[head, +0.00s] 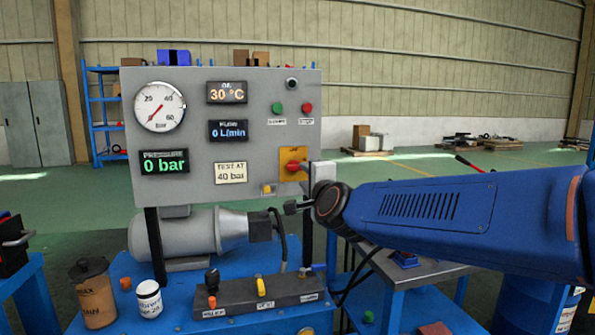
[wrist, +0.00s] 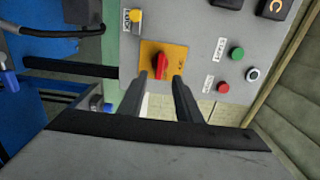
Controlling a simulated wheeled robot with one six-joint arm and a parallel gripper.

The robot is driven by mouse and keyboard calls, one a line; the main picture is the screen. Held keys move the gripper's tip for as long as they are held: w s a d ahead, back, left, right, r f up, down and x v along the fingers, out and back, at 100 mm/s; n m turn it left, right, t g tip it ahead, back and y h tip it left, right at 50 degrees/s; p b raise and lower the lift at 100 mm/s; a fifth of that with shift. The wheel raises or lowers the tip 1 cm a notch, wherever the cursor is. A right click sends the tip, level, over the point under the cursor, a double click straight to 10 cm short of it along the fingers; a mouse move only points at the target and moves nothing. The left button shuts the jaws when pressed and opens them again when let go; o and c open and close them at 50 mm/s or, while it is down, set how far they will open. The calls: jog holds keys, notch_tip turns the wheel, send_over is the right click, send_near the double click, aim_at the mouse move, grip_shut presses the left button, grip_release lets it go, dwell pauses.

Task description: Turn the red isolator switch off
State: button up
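The red isolator switch (head: 294,165) sits on a yellow plate at the lower right of the grey gauge panel (head: 190,110). Its handle lies about level in the head view. In the wrist view, the switch (wrist: 159,66) shows upright in the picture on its yellow plate. My gripper (head: 308,169) is close to the switch, just right of it in the head view. In the wrist view, my gripper (wrist: 161,80) is open, with a fingertip on each side of the red handle in the picture. I cannot tell whether the tips touch it.
Green (head: 278,108) and red (head: 307,108) buttons sit above the switch. A small yellow part (head: 268,189) is at its lower left. The gauge (head: 160,107) needle is low and the pressure display (head: 164,162) reads 0 bar. A motor (head: 178,235) stands below the panel.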

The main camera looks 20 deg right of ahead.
aim_at(297, 168)
jog(key=w, duration=0.9)
jog(key=shift+c, duration=0.7)
grip_shut()
